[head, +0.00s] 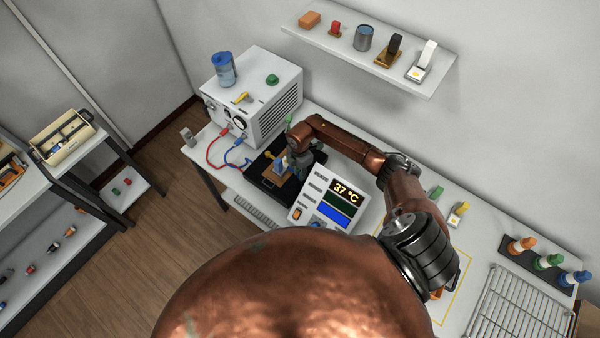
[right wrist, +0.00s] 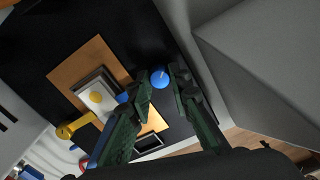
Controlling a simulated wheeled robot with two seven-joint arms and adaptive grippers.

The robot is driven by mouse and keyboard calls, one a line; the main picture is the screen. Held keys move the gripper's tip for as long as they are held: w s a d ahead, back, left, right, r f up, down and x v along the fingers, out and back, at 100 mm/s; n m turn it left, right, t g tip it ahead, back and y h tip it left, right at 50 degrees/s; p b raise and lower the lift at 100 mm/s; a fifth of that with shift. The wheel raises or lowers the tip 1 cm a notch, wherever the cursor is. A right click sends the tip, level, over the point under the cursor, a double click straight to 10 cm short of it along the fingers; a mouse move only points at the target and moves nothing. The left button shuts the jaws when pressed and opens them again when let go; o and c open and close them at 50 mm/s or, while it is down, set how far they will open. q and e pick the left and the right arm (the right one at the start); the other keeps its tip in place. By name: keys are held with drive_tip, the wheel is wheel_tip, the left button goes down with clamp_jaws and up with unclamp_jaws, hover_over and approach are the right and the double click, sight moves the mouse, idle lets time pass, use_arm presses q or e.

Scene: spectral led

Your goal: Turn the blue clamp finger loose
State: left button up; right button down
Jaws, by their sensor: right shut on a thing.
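My right gripper (right wrist: 163,80) reaches down over the black fixture (head: 262,182) beside the display unit. Its two dark green fingers are closed about the round blue knob of the blue clamp finger (right wrist: 160,77). More blue of the clamp shows past the left finger; the rest is hidden behind that finger. A copper-coloured plate (right wrist: 92,62) carries a pale square piece with a yellow dot (right wrist: 97,97). A yellow clamp finger (right wrist: 72,129) lies over the plate's lower left edge. In the head view, my right gripper (head: 297,160) covers much of the fixture. My left gripper is not in view.
A display unit (head: 327,198) reading 37 °C stands right of the fixture. A white instrument box (head: 252,98) with red and blue cables stands behind left. A wall shelf (head: 368,50) hangs above. A wire rack (head: 520,305) and coloured bottles are at the right.

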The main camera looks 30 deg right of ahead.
drive_tip(key=shift+n, duration=0.3)
drive_tip(key=n+b, duration=0.3)
drive_tip(key=n, duration=0.2)
drive_tip(key=shift+d+f, duration=0.1)
drive_tip(key=n+b, duration=0.4)
drive_tip(key=n, duration=0.2)
drive_tip(key=shift+n, duration=0.3)
drive_tip(key=n+b, duration=0.3)
drive_tip(key=n, duration=0.1)
drive_tip(key=shift+n+b, duration=1)
drive_tip(key=shift+n, duration=0.8)
drive_tip(key=c, duration=1.8)
unclamp_jaws()
drive_tip(key=shift+o, duration=0.2)
